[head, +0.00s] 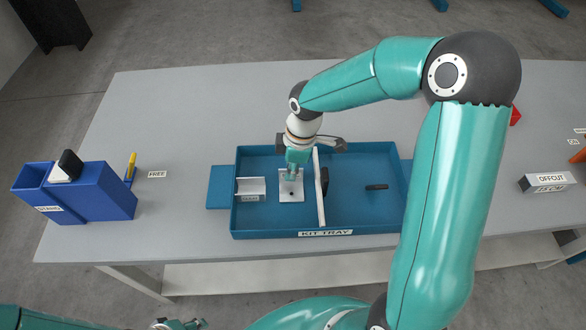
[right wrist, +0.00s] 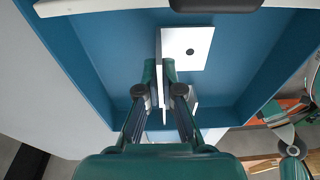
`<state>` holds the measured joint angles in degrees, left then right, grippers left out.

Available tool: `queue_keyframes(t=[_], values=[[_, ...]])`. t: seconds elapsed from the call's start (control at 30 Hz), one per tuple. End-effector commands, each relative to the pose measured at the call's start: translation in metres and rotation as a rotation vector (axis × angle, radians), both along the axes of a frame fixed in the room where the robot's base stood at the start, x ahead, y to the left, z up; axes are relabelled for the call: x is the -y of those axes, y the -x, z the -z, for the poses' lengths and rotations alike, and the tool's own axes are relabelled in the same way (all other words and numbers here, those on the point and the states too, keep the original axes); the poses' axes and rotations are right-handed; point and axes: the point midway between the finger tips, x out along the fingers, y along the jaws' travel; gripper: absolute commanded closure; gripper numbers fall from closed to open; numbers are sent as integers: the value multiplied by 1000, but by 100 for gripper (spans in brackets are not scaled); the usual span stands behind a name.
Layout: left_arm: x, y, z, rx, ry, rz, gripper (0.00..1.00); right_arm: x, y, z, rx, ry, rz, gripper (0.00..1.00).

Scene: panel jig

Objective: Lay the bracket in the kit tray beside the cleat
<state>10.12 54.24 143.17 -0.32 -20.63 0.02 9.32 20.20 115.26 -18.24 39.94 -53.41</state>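The bracket (head: 291,186) is a pale angled piece, its flat plate with a dark hole facing up in the kit tray's left compartment. The plate also shows in the right wrist view (right wrist: 189,48). My right gripper (head: 292,172) is shut on the bracket's thin upright flange, one finger on each side in the right wrist view (right wrist: 160,72). I cannot tell whether the plate touches the floor of the blue kit tray (head: 265,234). The cleat (head: 250,188), a pale channel-like piece, lies left of the bracket, apart from it. My left gripper (head: 180,324) shows only partly at the bottom edge.
A white divider (head: 319,190) crosses the tray, with a dark piece (head: 325,181) against it. A small black part (head: 376,187) lies in the right compartment. A blue bin (head: 105,190) stands left; an offcut block (head: 547,182) lies right. The table's back left is clear.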

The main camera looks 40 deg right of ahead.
Motion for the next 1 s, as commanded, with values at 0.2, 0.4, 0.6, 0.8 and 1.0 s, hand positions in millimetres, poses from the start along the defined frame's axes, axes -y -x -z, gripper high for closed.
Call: queue_keyframes(t=[0.2,0.4,0.6,0.8,1.0], values=[[0,0,0,0,0,0,60,0,0,1,2,0,0,100],[0,0,2,0,0,0,60,0,0,4,2,0,0,89],[0,0,2,0,0,0,60,0,0,3,1,0,1,69],[0,0,1,0,0,0,60,1,0,3,2,0,1,69],[0,0,0,0,0,0,60,2,0,-8,4,1,3,69]])
